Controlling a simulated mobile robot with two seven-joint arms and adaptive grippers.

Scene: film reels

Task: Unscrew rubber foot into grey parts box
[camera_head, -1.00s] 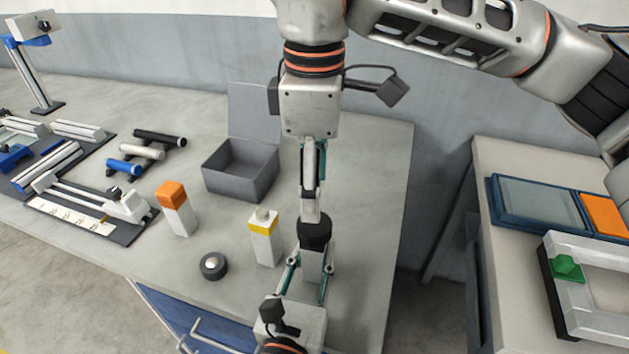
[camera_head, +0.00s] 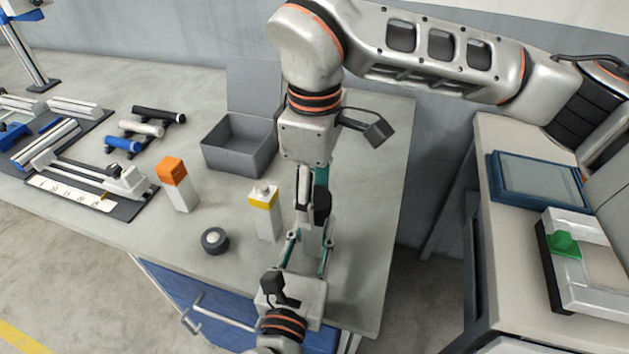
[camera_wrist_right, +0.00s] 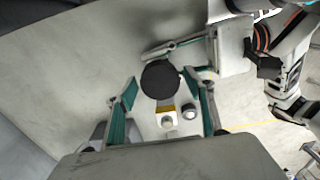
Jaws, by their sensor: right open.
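The black rubber foot (camera_head: 323,204) caps a white upright post (camera_head: 313,241) near the table's right front. In the right wrist view the foot is a dark disc (camera_wrist_right: 160,79). My left gripper (camera_head: 309,245) comes from the front edge, its fingers on both sides of the post, apparently shut on it; the contact is partly hidden. My right gripper (camera_head: 311,203) points down from above, open, with its fingers beside the foot. In the wrist view, the foot lies between and beyond its spread fingertips (camera_wrist_right: 162,92). The grey parts box (camera_head: 240,165), lid up, stands behind and to the left.
A yellow-topped white block (camera_head: 264,218) stands close left of the post. An orange-topped block (camera_head: 176,186) and a black round piece (camera_head: 215,240) are farther left. Rods (camera_head: 141,129) and a ruled fixture (camera_head: 90,190) fill the left side. A second bench is at right.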

